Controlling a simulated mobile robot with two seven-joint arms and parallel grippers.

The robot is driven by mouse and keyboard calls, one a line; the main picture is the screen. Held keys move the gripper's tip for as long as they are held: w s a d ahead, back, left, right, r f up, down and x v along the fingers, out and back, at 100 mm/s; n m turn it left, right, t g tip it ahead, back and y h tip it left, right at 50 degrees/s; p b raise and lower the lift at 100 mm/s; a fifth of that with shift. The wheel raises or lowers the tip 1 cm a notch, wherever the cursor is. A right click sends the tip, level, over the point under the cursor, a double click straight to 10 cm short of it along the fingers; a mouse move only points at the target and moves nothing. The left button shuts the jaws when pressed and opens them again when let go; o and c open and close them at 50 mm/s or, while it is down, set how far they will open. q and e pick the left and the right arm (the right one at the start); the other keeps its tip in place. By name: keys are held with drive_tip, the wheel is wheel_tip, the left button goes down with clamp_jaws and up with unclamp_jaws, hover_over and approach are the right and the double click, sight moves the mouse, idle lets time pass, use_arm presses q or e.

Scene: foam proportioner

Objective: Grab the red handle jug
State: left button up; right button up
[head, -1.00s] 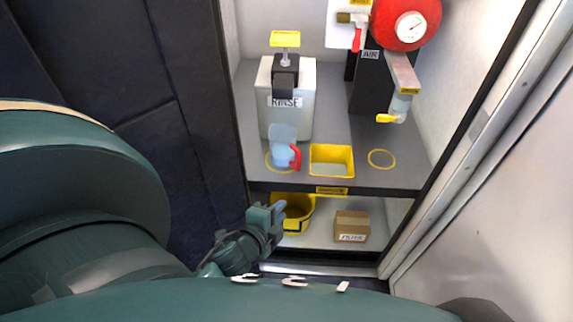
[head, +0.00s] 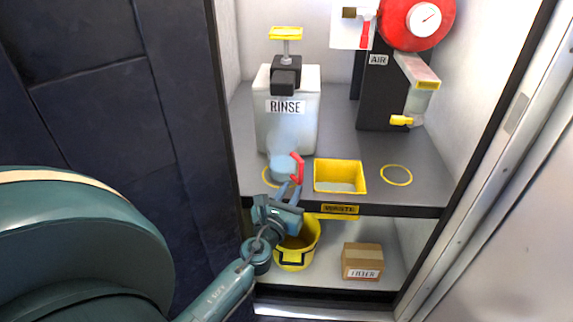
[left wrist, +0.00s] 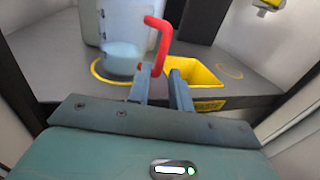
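The jug (head: 283,169) is pale blue and see-through with a red handle (head: 298,167) on its right side. It stands upright on the grey shelf, within a yellow ring, in front of the RINSE tank. In the left wrist view the jug (left wrist: 121,60) is left of centre, and its red handle (left wrist: 160,42) rises just beyond my fingertips. My left gripper (head: 289,188) is at the shelf's front edge, just below the handle. In the left wrist view its two fingers (left wrist: 161,82) are apart with nothing clearly held. Whether a finger touches the handle I cannot tell. My right gripper is not in view.
A yellow WASTE tray (head: 341,188) sits close to the right of the handle. The RINSE tank (head: 287,118) stands behind the jug. Below are a yellow bucket (head: 296,258) and a cardboard box (head: 362,262). An empty yellow ring (head: 396,175) marks free shelf at right.

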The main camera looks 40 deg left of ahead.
sight(300, 177)
use_arm(q)
drive_tip(key=x, duration=0.7)
drive_tip(key=shift+w+f+b, duration=0.2)
drive_tip(key=shift+w+b, duration=0.15)
drive_tip(key=shift+b, duration=0.05)
clamp_jaws()
drive_tip(key=shift+r, duration=0.1)
